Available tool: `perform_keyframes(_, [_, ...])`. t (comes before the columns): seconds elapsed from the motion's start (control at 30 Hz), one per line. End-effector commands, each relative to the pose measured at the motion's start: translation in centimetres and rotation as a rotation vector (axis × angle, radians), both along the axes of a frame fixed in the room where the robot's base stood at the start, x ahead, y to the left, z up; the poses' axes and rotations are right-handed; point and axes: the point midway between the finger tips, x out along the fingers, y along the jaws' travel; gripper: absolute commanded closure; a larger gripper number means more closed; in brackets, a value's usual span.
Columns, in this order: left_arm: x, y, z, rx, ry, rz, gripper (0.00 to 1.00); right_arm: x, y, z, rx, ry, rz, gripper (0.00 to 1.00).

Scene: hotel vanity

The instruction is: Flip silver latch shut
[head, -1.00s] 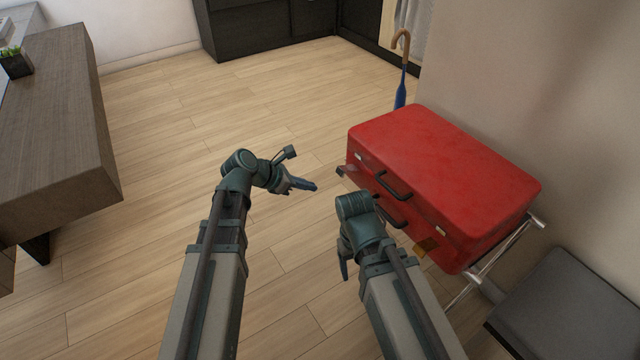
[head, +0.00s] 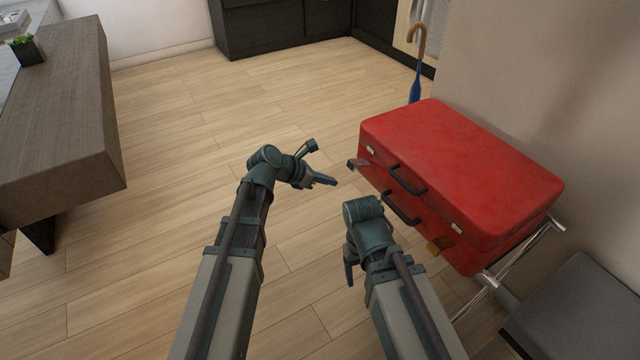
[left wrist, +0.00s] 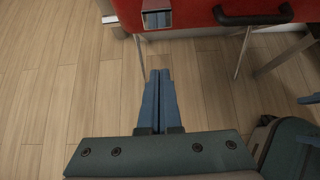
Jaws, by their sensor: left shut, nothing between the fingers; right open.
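A red suitcase (head: 460,165) lies on a rack, its front with two dark handles facing my arms. A silver latch plate (head: 358,165) sticks out from the front near its left end; the left wrist view shows it as a shiny plate (left wrist: 157,19) at the top. My left gripper (head: 332,181) is shut and empty, its fingertips just left of and below this plate, apart from it. In the left wrist view the closed fingers (left wrist: 158,75) point up towards the plate. My right gripper (head: 350,275) hangs open, low in front of the suitcase, partly hidden by its wrist.
A brass-coloured latch plate (head: 440,243) sticks out near the suitcase's right end. The metal rack (head: 525,250) stands beside a dark bench (head: 570,310). A blue umbrella (head: 415,85) leans behind. The wooden floor to the left is clear up to a desk (head: 60,110).

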Motion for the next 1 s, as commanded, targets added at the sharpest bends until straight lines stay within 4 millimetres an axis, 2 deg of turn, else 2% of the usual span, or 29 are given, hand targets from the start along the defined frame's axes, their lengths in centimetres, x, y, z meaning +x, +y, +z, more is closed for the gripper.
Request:
perform_keyframes(0.03, [0.6, -0.6, -1.1, 0.0, 0.0, -0.002, 1.0, 0.0, 0.0, -1.1, 0.001, 0.0, 0.001, 0.28])
perform_keyframes(0.23, [1.9, -2.5, -2.9, -0.001, 0.0, -0.001, 1.0, 0.0, 0.0, -2.9, 0.002, 0.0, 0.0, 0.28])
perform_keyframes(0.3, [1.9, -2.6, -1.2, -0.001, 0.0, 0.001, 1.0, 0.0, 0.0, -1.2, 0.001, -0.001, 0.0, 0.28])
perform_keyframes(0.5, [2.2, -3.1, 0.5, 0.0, 0.001, -0.001, 1.0, 0.0, 0.0, 0.5, 0.0, 0.0, 0.0, 0.28])
perform_keyframes(0.7, [2.4, -3.4, 1.4, 0.0, 0.001, -0.001, 1.0, 0.0, 0.0, 1.4, -0.001, 0.0, -0.002, 0.28])
perform_keyframes(1.0, [2.5, -3.5, 1.4, 0.0, 0.0, 0.0, 1.0, 0.0, 0.0, 1.4, -0.001, 0.0, -0.003, 0.28])
